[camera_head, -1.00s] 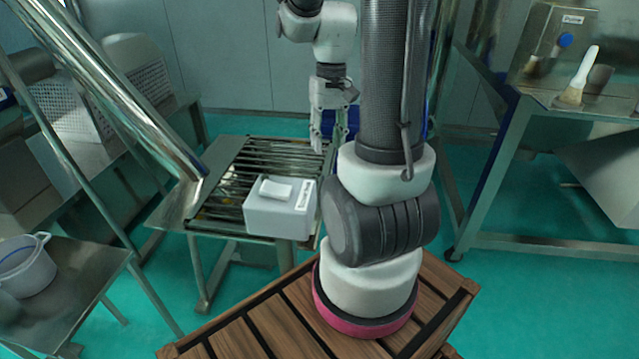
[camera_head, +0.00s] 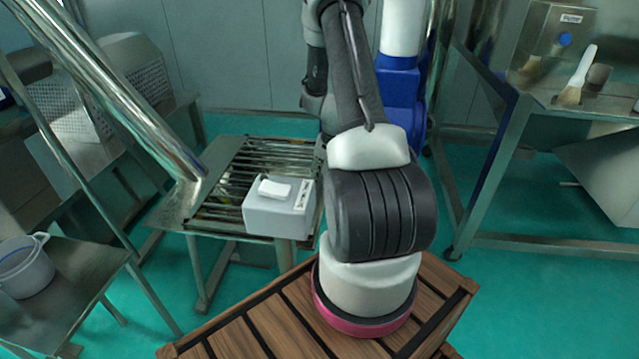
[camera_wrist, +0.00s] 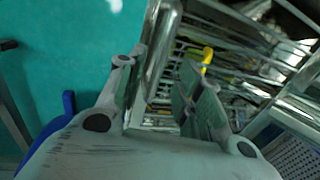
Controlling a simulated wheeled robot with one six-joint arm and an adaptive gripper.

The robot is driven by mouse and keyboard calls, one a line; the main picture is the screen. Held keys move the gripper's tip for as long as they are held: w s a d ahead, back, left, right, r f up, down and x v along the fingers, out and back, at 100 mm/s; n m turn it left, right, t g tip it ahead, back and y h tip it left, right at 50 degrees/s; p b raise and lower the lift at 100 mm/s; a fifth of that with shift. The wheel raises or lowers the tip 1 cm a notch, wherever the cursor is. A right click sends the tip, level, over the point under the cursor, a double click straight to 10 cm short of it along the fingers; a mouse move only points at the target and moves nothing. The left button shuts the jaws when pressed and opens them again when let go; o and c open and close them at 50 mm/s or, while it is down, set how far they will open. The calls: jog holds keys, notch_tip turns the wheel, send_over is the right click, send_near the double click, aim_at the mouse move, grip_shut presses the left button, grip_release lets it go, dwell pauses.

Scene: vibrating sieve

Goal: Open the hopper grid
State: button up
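The hopper grid (camera_head: 262,160) is a rack of dark metal bars on top of a steel hopper table left of my arm in the head view. It lies flat. In the wrist view its bars (camera_wrist: 245,38) fill the upper right, with a bright edge rail (camera_wrist: 160,45) running down between my fingers. My gripper (camera_wrist: 160,78) is open, with its two fingers apart on either side of that rail; I cannot tell whether they touch it. In the head view my gripper is hidden behind my arm.
A white-grey box (camera_head: 280,208) sits on the front right corner of the hopper table. A shiny metal tube (camera_head: 125,95) slopes down at its left. A white pot (camera_head: 24,266) stands on the lower left table. A steel bench with a brush (camera_head: 578,78) is at right.

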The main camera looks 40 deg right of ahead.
aim_at(318, 186)
jog(key=shift+w+a+f, duration=0.15)
jog(key=shift+f, duration=0.75)
jog(key=shift+w+a+f, duration=0.1)
jog(key=shift+f, duration=0.8)
jog(key=shift+c, duration=0.3)
grip_shut()
